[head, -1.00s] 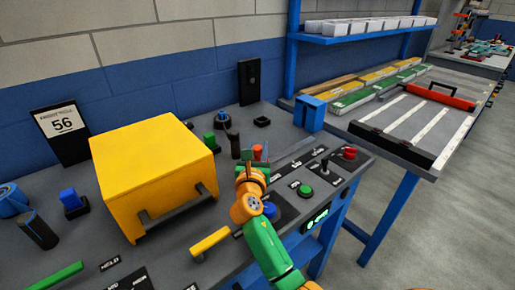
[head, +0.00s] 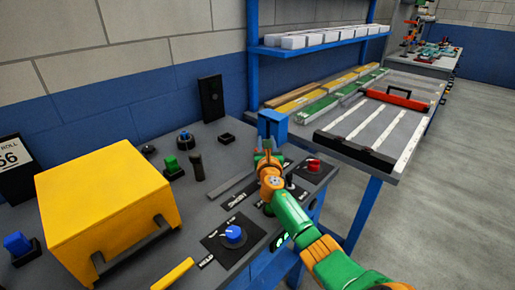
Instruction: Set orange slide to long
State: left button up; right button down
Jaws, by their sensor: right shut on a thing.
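The slide's grey track (head: 232,188) runs along the dark panel from lower left toward upper right. A dark label plate (head: 240,197) with white lettering, which seems to read SHORT, lies beside its near-left end. My right gripper (head: 267,155) is at the far-right part of the track, shut on the orange slide's handle. Fingers and wrist hide the handle, so its exact position and any label at that end cannot be seen. My left gripper is out of view.
A blue block (head: 273,125) stands just behind the gripper. A red knob (head: 314,165) is close on its right, and a blue dial (head: 234,234) is nearer the front. A large yellow box (head: 105,205) fills the left. My right forearm covers part of the panel's front.

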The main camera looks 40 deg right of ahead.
jog(key=shift+d+f, duration=0.15)
jog(key=shift+d, duration=0.35)
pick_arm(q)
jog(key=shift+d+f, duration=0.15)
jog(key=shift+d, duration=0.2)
pick_arm(e)
jog(key=shift+d+r, duration=0.15)
jog(key=shift+r, duration=0.1)
jog(key=c, duration=0.6)
grip_release()
jog(key=shift+d, duration=0.1)
jog(key=shift+o, duration=0.4)
jog(key=shift+d+f, duration=0.15)
jog(key=r+p, duration=0.2)
jog(key=r, duration=0.1)
jog(key=r+p, duration=0.2)
jog(key=shift+s+a+r, duration=0.15)
jog(key=shift+s+a, duration=0.1)
jog(key=shift+a, duration=0.05)
pick_arm(q)
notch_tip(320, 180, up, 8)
jog(key=p, duration=0.3)
jog(key=shift+p, duration=0.4)
pick_arm(e)
jog(key=s+a+r, duration=0.7)
jog(key=s+a, duration=0.2)
jog(key=shift+s+r, duration=0.35)
jog(key=shift+s, duration=0.05)
